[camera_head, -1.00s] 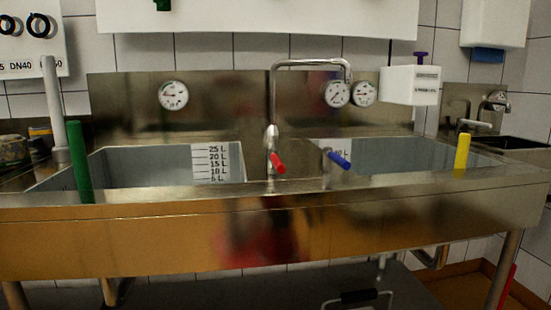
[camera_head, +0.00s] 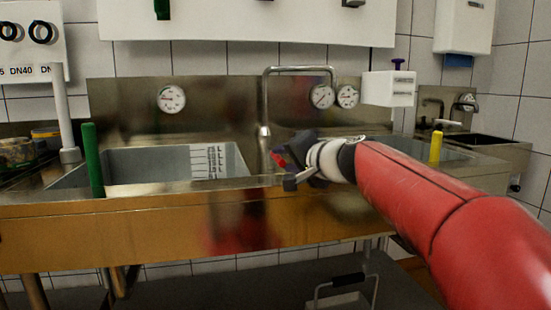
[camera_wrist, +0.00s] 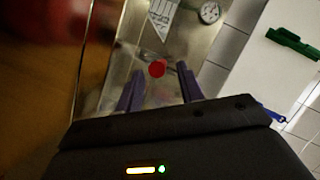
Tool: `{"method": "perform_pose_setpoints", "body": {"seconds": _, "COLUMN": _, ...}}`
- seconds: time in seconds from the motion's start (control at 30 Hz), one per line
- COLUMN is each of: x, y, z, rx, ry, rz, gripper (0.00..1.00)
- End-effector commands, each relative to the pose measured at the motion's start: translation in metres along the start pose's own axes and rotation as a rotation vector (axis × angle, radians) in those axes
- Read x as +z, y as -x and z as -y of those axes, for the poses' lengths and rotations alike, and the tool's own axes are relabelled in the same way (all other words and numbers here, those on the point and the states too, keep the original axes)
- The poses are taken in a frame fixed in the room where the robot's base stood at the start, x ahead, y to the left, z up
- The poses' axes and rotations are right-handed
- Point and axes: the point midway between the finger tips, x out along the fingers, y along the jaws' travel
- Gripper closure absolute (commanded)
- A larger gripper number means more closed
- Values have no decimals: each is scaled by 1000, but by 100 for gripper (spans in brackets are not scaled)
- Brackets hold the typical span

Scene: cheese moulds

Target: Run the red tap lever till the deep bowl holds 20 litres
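The red tap lever (camera_head: 279,160) sits at the base of the tap (camera_head: 265,110), between the two bowls. My gripper (camera_head: 285,171) is at the lever in the head view. In the wrist view its two purple fingers (camera_wrist: 159,88) are apart, and the round red lever end (camera_wrist: 157,69) shows in the gap just beyond them. I cannot tell whether they touch. The left bowl (camera_head: 125,164) has a litre scale (camera_head: 212,161) on its back wall. The right bowl (camera_head: 440,150) is mostly hidden by my arm. The spout (camera_head: 332,75) points right. No running water is visible.
The blue lever is hidden behind my arm. A green post (camera_head: 93,160) and a yellow post (camera_head: 436,147) stand on the sink rim. Gauges (camera_head: 172,99) are on the backsplash. A white box (camera_head: 388,88) hangs at the right.

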Motion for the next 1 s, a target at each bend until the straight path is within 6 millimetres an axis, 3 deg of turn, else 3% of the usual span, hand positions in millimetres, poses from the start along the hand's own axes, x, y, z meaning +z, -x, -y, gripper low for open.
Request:
{"method": "perform_pose_setpoints", "body": {"seconds": 0.23, "x": 0, "y": -34, "z": 1, "rx": 1, "ry": -1, "rz": 1, "gripper": 62}}
{"method": "perform_pose_setpoints", "body": {"seconds": 0.6, "x": 0, "y": -40, "z": 0, "rx": 1, "ry": 1, "rz": 0, "gripper": 62}}
{"method": "perform_pose_setpoints", "body": {"seconds": 0.9, "x": 0, "y": -40, "z": 0, "rx": 1, "ry": 0, "rz": 0, "gripper": 100}}
{"method": "perform_pose_setpoints", "body": {"seconds": 1.0, "x": 0, "y": -40, "z": 0, "rx": 1, "ry": 0, "rz": 0, "gripper": 100}}
